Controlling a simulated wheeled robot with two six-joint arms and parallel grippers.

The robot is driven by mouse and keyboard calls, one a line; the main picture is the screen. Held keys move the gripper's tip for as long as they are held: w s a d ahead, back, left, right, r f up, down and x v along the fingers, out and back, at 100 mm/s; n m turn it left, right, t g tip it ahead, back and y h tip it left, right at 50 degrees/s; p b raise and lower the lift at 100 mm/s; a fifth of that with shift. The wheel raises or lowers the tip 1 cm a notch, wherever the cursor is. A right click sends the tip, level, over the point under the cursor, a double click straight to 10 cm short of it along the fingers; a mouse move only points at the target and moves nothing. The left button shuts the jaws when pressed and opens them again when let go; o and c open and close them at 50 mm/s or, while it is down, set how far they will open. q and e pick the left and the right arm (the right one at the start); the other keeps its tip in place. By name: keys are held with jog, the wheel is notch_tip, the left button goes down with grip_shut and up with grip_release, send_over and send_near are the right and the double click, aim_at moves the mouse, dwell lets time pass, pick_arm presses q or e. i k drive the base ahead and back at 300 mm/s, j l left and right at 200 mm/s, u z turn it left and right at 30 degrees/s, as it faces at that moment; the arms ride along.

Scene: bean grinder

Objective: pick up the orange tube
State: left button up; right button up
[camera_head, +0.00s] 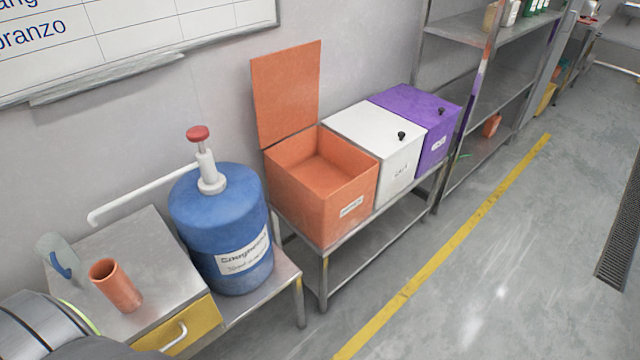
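The orange tube (116,286) stands upright on a metal table (165,262) at the lower left. Its open top faces up and it looks like a short cylinder. Part of my own arm shows in the bottom left corner, in front of and to the left of the tube, apart from it in the picture. Neither gripper's fingers are visible.
A blue drum (222,226) with a red-topped pump and long white spout (142,193) stands right of the tube. A blue-handled tool (60,264) is behind it. An open orange bin (318,205), white bin (372,140) and purple bin (420,112) line the wall. Floor at right is clear.

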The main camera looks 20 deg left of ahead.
aim_at(106, 274)
jog(key=j+u, duration=0.2)
jog(key=u, duration=2.05)
